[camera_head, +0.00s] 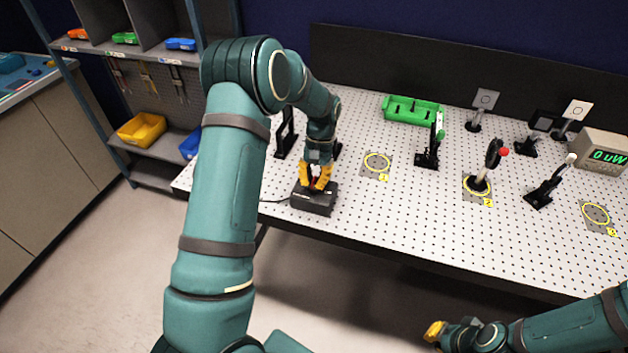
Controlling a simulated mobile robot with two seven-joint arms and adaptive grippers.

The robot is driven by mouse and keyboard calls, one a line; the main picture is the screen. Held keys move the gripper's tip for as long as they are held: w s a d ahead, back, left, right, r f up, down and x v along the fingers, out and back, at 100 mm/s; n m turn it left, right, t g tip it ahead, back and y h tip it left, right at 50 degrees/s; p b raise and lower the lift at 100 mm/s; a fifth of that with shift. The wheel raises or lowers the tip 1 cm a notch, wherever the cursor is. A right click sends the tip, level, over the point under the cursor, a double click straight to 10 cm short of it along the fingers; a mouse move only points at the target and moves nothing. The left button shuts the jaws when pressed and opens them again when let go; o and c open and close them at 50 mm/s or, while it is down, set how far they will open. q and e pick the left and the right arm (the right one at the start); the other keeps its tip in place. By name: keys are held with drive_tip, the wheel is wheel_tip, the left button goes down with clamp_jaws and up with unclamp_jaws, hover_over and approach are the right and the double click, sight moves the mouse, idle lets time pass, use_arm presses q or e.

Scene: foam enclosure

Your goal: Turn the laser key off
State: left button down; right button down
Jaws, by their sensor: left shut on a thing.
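A small black box (313,201), likely the laser's key box, sits on the perforated white optical table near its front left edge, with a dark cable running off to the left. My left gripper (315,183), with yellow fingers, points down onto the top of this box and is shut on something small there. The fingers hide the key itself, so its angle cannot be seen. My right gripper (434,331) is low at the bottom right, in front of the table and away from the box. Its yellow fingertips show, but their opening is unclear.
The optical table (400,225) carries several black optic mounts, yellow ring marks and a green tray (413,110). A meter (604,152) at the right reads "0 uW". A shelf with coloured bins, including a yellow bin (142,129), stands at the left. Floor in front is clear.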

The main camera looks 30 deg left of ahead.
use_arm(q)
drive_tip(key=shift+f, duration=0.1)
drive_tip(key=c, duration=1.1)
unclamp_jaws()
drive_tip(key=v, duration=1.2)
